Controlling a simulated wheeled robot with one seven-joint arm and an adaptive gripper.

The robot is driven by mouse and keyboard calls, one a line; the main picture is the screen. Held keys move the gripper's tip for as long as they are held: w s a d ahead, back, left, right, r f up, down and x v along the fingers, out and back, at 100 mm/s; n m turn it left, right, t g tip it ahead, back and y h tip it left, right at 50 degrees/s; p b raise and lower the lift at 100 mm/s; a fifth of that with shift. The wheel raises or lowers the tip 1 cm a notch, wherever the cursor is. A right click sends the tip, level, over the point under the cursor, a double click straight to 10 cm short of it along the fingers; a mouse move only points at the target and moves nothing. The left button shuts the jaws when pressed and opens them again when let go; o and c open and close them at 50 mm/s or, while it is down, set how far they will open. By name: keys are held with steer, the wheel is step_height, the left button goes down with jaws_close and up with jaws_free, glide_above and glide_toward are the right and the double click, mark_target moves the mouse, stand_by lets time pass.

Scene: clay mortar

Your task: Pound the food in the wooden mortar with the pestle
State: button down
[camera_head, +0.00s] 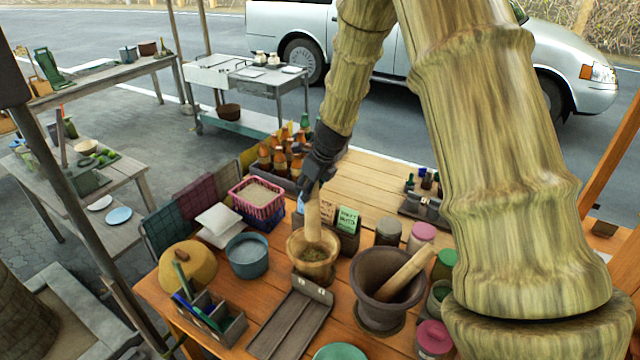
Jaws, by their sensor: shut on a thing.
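The wooden mortar (314,268) stands upright on the wooden table, a little below the middle of the view. Greenish-brown food (313,254) lies in its bowl. My gripper (313,190) is above the mortar, shut on the upper end of a pale wooden pestle (313,222). The pestle is near upright, and its lower end is inside the mortar's mouth at the food. Whether the tip touches the bottom is hidden. A larger dark clay mortar (372,312) with its own pestle (406,272) leaning in it stands to the right.
Close around are a blue-grey pot (247,262), a grey tray (290,325), a box of seed packets (347,238) and lidded jars (422,235). A pink basket (258,193) and sauce bottles (283,155) stand behind. Bare table planks (375,185) show at the back.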

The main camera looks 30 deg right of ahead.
mark_target(309, 210)
steer(key=shift+f, duration=0.1)
step_height(309, 210, down, 13)
steer(key=b, duration=1.2)
steer(key=shift+f, duration=0.2)
step_height(309, 210, up, 5)
steer(key=p, duration=0.5)
steer(key=shift+r, duration=0.1)
steer(key=shift+f+b, duration=0.9)
steer(key=shift+f, duration=1.95)
